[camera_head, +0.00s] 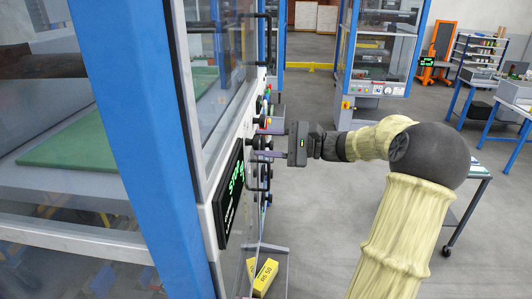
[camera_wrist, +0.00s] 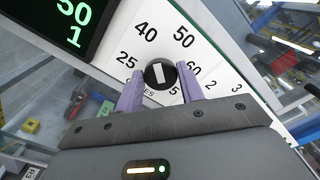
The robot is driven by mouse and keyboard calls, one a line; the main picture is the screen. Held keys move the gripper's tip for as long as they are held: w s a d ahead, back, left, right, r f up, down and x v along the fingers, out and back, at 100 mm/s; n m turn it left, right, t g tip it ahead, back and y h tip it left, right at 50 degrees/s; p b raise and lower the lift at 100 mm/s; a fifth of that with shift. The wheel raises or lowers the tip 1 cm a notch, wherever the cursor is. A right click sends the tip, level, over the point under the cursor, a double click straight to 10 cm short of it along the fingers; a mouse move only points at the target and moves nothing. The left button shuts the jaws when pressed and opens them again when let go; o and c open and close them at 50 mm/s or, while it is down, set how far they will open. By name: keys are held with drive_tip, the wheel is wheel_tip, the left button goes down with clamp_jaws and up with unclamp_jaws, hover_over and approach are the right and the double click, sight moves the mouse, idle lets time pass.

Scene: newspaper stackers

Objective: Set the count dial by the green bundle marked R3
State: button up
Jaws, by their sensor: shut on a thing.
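The count dial (camera_wrist: 158,72) is a round black knob with a white bar on a white panel, in the wrist view. Printed numbers 25, 40, 50 and 60 ring it. The bar stands nearly upright in the picture, towards the gap between 40 and 50. My gripper (camera_wrist: 160,84) has its two purple fingers on either side of the knob, shut on it. In the head view my gripper (camera_head: 258,143) reaches left to the machine's side panel, where the knob is hidden. I see no green bundle marked R3.
A black display (camera_wrist: 62,25) with green digits, 50 and 1, is beside the dial; it also shows in the head view (camera_head: 230,195). Yellow boxes (camera_head: 265,275) lie low beside the machine. A blue frame post (camera_head: 130,120) stands close at left.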

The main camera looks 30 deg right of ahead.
drive_tip(key=shift+f+n+b, duration=0.1)
drive_tip(key=shift+n+b, duration=0.55)
drive_tip(key=shift+n, duration=0.15)
drive_tip(key=o, duration=1)
drive_tip(key=b+v, duration=0.3)
drive_tip(key=v, duration=1.4)
drive_tip(key=shift+s+d+b, duration=0.2)
drive_tip(key=shift+s+b, duration=0.05)
drive_tip(key=shift+b, duration=0.05)
drive_tip(key=shift+w+a, duration=0.1)
